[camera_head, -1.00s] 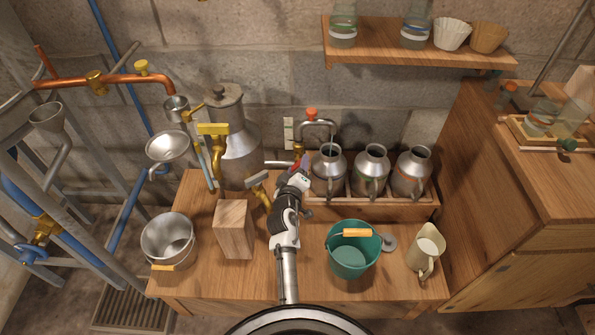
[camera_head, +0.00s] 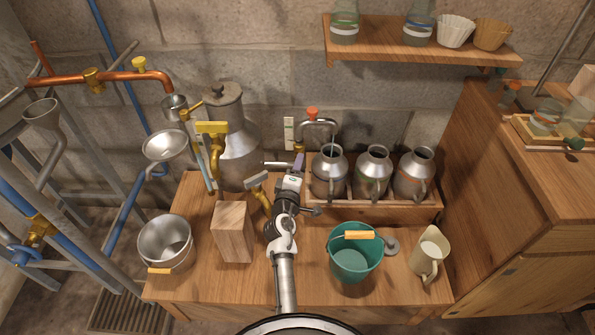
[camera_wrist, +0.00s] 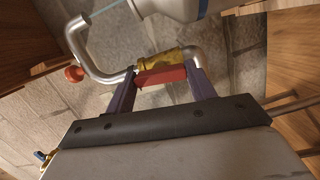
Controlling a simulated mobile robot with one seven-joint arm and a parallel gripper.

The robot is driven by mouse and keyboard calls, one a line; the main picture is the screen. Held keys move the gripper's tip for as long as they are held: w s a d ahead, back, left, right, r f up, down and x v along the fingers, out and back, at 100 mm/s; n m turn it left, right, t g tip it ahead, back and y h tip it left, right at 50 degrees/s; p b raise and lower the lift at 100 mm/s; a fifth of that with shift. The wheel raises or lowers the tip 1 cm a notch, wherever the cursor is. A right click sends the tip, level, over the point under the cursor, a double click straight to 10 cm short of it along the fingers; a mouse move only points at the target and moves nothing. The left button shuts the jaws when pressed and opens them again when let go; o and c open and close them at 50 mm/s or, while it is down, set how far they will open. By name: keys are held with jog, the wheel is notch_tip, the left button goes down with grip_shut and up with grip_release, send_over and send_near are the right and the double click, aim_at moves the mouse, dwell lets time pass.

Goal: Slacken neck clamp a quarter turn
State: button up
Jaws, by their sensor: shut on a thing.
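In the wrist view, a red bar (camera_wrist: 161,77) sits between the two purple fingers of my gripper (camera_wrist: 165,70), which is shut on it. The bar lies against a brass fitting (camera_wrist: 181,59) on a bent silver pipe (camera_wrist: 92,58); it looks like the clamp's handle, though I cannot be sure. In the head view, my gripper (camera_head: 298,162) reaches the fitting just left of the steel cans; its fingers hide the bar there. The pipe (camera_head: 320,122) arches above, with an orange-red knob (camera_head: 312,112) on top.
Several steel cans (camera_head: 373,170) stand in a wooden rack close to the right of my gripper. A large metal can (camera_head: 235,150) and wooden block (camera_head: 233,232) are left. A green bucket (camera_head: 353,262) and cream jug (camera_head: 429,254) stand front right. A shelf (camera_head: 420,52) hangs above.

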jog(key=shift+n, duration=0.8)
jog(key=o, duration=1.1)
jog(key=shift+c, duration=0.2)
jog(key=shift+s, duration=0.15)
